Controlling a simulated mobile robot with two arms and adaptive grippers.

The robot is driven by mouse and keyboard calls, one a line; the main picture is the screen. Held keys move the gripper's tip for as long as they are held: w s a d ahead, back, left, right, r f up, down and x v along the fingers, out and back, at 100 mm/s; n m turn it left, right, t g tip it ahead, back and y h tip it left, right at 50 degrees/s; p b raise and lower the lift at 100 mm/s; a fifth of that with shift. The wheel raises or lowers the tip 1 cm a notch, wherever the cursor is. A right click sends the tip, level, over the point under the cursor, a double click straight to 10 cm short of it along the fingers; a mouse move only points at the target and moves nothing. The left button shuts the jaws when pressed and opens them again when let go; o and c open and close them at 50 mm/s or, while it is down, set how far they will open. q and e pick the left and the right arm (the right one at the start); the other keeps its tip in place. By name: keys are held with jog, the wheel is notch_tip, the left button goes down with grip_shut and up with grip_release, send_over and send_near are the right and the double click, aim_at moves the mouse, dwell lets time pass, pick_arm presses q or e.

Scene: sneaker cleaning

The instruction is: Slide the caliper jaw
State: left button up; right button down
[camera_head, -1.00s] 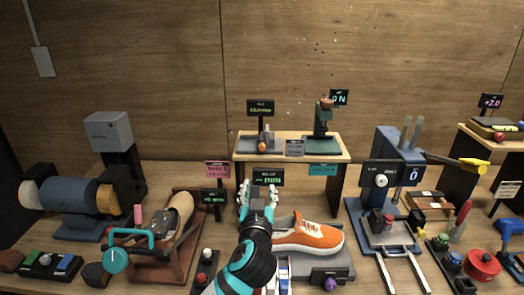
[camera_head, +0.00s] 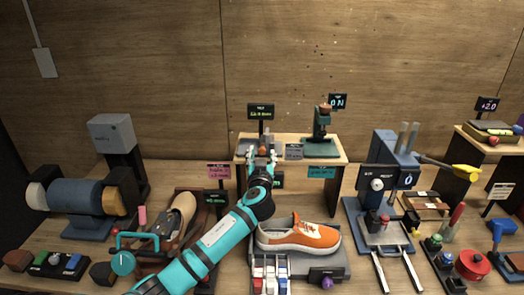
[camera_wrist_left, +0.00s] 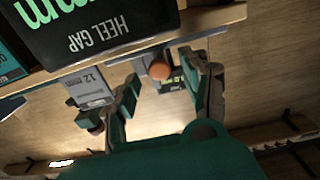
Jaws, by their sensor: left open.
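The caliper (camera_head: 243,143) is a small dark grey device with an orange knob (camera_head: 264,150) on the raised wooden shelf at the back centre. Its display (camera_head: 261,112) stands behind it with a green reading too small to read. My left gripper (camera_head: 262,156) is open at the shelf's front edge and partly hides the caliper. In the left wrist view the orange knob (camera_wrist_left: 159,69) lies between the two spread fingers. I cannot tell whether either finger touches it. The jaw itself is mostly hidden. My right gripper is not in view.
A "HEEL GAP" display (camera_wrist_left: 95,22) hangs close by in the left wrist view. An orange sneaker (camera_head: 305,237) lies on the bench below, right of my arm. A sander (camera_head: 75,200) stands left.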

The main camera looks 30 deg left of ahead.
pick_arm(q)
jog(key=shift+w+a, duration=0.3)
jog(key=shift+w, duration=0.15)
grip_shut()
